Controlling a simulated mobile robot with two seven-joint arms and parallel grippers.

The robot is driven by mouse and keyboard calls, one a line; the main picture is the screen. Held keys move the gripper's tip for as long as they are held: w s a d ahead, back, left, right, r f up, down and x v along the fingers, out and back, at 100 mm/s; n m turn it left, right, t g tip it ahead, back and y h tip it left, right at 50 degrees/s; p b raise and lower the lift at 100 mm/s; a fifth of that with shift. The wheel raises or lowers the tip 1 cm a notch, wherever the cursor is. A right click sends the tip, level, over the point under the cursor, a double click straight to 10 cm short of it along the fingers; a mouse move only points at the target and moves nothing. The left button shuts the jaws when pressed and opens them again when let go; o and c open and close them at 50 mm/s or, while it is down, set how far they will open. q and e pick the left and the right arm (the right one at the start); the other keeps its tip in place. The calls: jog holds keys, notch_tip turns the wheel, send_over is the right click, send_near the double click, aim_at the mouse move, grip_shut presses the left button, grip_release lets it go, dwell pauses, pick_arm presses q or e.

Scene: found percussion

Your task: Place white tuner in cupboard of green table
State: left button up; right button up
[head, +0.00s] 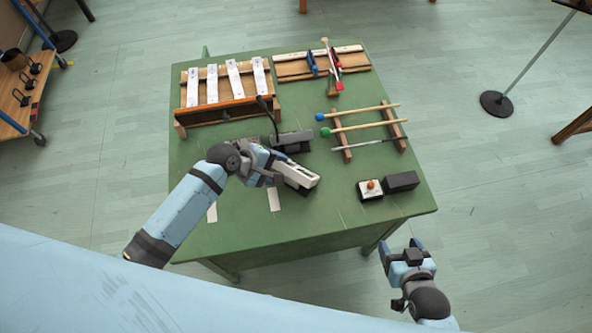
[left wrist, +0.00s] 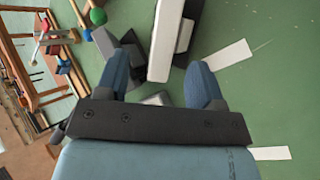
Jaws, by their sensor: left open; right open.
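My right gripper (head: 402,246) is open and empty off the table's front right corner. No cupboard opening shows in these views.
A grey device with a thin black microphone (head: 292,140) stands behind the tuner. A wooden chime rack (head: 225,92), mallets on a rack (head: 365,128), a small white box (head: 369,189) and a black box (head: 402,181) are on the table.

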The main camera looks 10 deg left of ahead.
aim_at(291, 173)
pick_arm(q)
jog(key=x, duration=0.6)
jog(key=shift+s+d+f+p, duration=0.15)
jog(key=shift+f+p, duration=0.15)
jog(key=shift+f, duration=0.15)
jog(key=c, duration=1)
grip_shut()
jog(key=shift+r, duration=0.15)
